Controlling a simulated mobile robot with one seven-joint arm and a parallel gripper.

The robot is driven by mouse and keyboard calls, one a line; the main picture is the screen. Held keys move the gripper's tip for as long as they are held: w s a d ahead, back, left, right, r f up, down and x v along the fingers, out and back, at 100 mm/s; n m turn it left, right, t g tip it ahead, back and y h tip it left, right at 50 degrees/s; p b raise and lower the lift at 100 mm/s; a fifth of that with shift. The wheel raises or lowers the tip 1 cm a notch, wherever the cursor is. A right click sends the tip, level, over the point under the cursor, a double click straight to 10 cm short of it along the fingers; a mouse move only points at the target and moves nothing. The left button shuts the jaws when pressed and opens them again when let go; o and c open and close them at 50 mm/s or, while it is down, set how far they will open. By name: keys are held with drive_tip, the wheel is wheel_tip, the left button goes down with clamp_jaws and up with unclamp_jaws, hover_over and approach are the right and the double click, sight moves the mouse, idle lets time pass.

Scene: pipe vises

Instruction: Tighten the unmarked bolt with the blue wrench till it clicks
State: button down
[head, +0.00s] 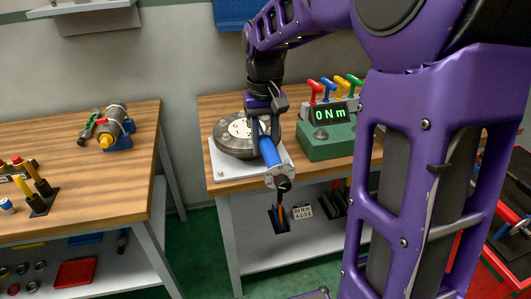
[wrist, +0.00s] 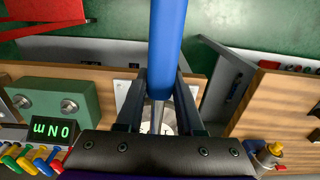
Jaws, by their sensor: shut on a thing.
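My gripper (head: 264,116) is shut on the blue wrench (head: 270,152), which slants over the front of the bench toward me. In the wrist view the blue handle (wrist: 167,45) runs up from between my fingers (wrist: 160,82), and a grey shaft continues down between them. A round dark flange (head: 232,147) with a pale face sits on a white plate (head: 222,172) beneath my gripper. The green readout box (head: 328,138) shows "0 Nm".
A left bench (head: 75,185) holds a pipe vise (head: 115,125) and yellow-handled tools (head: 40,185). A lower shelf (head: 310,235) holds small items. A gap separates the two benches.

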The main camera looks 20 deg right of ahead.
drive_tip(key=shift+w+r, duration=0.15)
drive_tip(key=shift+r, duration=0.2)
drive_tip(key=shift+r+p, duration=0.15)
drive_tip(key=shift+p, duration=0.4)
drive_tip(key=shift+f+b, duration=1.3)
drive_tip(key=shift+f, duration=0.75)
drive_tip(key=shift+f+b, duration=0.6)
drive_tip(key=shift+f, duration=0.8)
idle(0.5)
drive_tip(key=shift+a+m, duration=0.9)
drive_tip(key=shift+a, duration=0.2)
drive_tip(key=shift+a, duration=0.1)
drive_tip(key=shift+w+a+m, duration=0.2)
drive_tip(key=shift+a+m, duration=0.7)
drive_tip(key=shift+a, duration=0.05)
